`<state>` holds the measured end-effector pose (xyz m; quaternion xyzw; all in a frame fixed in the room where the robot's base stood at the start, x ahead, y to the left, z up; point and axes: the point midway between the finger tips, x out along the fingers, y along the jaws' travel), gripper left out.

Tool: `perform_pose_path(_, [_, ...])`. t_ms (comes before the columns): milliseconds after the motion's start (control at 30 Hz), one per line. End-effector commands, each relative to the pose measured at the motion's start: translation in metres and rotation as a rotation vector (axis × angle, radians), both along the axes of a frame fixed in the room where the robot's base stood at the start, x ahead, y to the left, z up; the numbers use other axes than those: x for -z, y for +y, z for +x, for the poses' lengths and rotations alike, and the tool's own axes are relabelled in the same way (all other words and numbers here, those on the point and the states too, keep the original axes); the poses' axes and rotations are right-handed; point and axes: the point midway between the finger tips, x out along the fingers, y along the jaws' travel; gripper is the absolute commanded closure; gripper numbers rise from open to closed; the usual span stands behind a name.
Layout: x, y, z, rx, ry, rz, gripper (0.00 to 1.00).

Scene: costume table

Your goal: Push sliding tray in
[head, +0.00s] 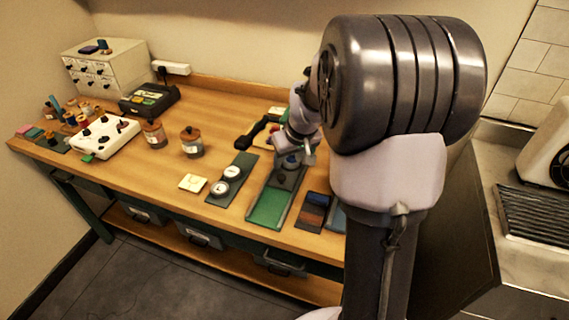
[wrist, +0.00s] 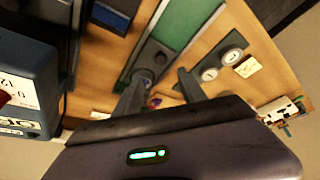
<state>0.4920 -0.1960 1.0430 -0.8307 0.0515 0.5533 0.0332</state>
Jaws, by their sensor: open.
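The sliding tray (head: 268,208) has a green floor and lies in a dark channel at the table's front edge. Its green surface also shows in the wrist view (wrist: 185,22). A dark block with a blue-grey round knob (head: 290,162) stands at the tray's rear end; the knob shows in the wrist view (wrist: 158,58). My gripper (head: 300,152) is above this rear end. In the wrist view my gripper (wrist: 160,82) has its fingers apart, near the knob, with nothing held between them. Whether a finger touches the knob or block, I cannot tell.
Left of the tray are a plate with two round gauges (head: 231,172) and a cream switch plate (head: 193,183). To the right is a dark panel with coloured strips (head: 313,212). A black-handled tool (head: 256,133) lies behind. Two jars (head: 191,142) stand further left.

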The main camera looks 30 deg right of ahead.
Motion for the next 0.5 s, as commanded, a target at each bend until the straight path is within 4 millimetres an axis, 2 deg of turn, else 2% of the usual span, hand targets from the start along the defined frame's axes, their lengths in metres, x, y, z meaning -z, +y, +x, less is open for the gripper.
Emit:
perform_pose_path(33, [-0.02,0.0,-0.006,0.001,-0.002,-0.001,0.51])
perform_pose_path(200, [-0.055,0.002,-0.021,0.002,-0.002,-0.002,0.51])
perform_pose_path(333, [-0.066,0.003,-0.027,0.001,0.0,-0.001,0.51])
perform_pose_path(500, [-0.067,0.003,-0.028,0.001,0.0,-0.001,0.51])
